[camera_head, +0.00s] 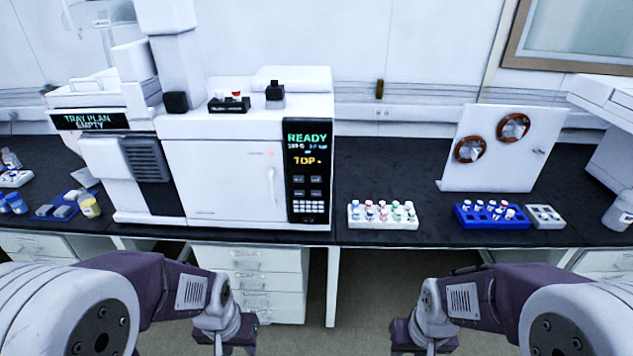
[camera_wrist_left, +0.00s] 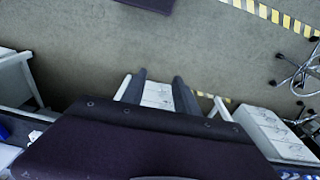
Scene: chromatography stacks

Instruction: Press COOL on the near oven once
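The near oven (camera_head: 222,180) is a white instrument on the bench, left of centre in the head view. Its dark control panel (camera_head: 308,170) faces me and reads "READY" in green and "TOP" in yellow. Small dark buttons (camera_head: 307,187) sit below the text, above a pale keypad; their labels are too small to read, so I cannot tell which is COOL. My left gripper (camera_wrist_left: 159,84) is open and empty, fingers apart over the floor; it hangs below the bench front in the head view. My right gripper (camera_head: 420,335) also hangs low there, its fingers hidden.
A white vial rack (camera_head: 383,222) stands right of the oven, with a blue rack (camera_head: 490,222) and a white board (camera_head: 500,150) with two brown rings farther right. Bottles and blue trays lie at the left. White drawers (camera_head: 265,280) stand beneath the bench.

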